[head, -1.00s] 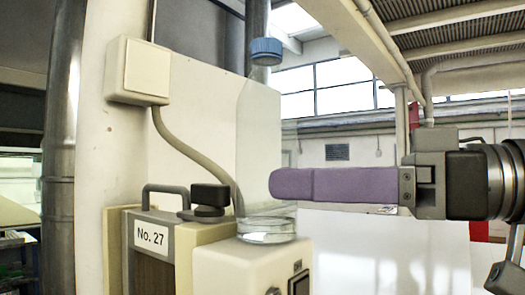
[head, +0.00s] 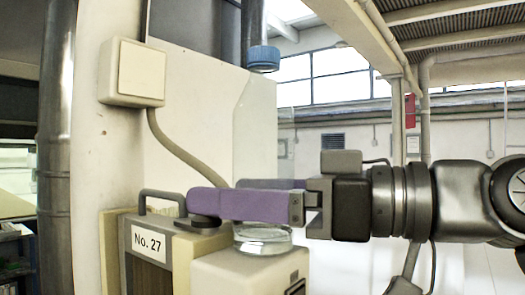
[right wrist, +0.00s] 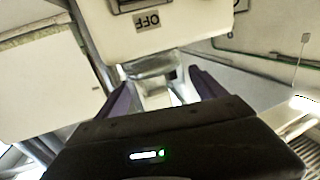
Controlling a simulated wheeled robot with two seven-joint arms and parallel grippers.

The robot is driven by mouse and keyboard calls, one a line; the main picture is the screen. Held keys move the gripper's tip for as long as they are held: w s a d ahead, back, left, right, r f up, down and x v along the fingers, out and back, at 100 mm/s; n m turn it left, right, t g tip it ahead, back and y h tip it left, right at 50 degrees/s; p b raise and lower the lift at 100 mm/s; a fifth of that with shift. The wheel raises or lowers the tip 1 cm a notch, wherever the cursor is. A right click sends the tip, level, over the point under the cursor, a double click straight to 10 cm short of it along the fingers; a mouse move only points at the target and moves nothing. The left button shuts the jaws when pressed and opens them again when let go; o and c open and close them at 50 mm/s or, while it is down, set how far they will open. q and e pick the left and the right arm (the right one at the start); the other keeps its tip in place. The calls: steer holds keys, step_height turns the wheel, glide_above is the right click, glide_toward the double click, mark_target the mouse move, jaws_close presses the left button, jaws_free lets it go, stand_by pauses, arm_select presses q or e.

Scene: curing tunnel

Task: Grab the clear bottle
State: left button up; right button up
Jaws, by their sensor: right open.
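The clear bottle (head: 262,240) stands upright on a cream machine housing. Its body is almost invisible; its blue cap (head: 263,58) and thick glassy base show best. My right gripper (head: 220,193), with purple fingers, reaches in from the right at the height of the bottle's lower part. It is open, with one finger on the near side of the bottle and the other on the far side. In the right wrist view the clear bottle (right wrist: 153,82) shows between the two fingers. I cannot tell whether either finger touches it. My left gripper is not in view.
A cream box labelled No. 27 (head: 148,242) with a grey handle and a dark knob stands left of the bottle. A wall box (head: 133,72) with a cable hangs above it. A pale panel rises behind the bottle. The space to the right is open.

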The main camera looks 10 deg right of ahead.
steer(key=shift+c, duration=0.2)
stand_by(0.4)
jaws_close()
stand_by(0.7)
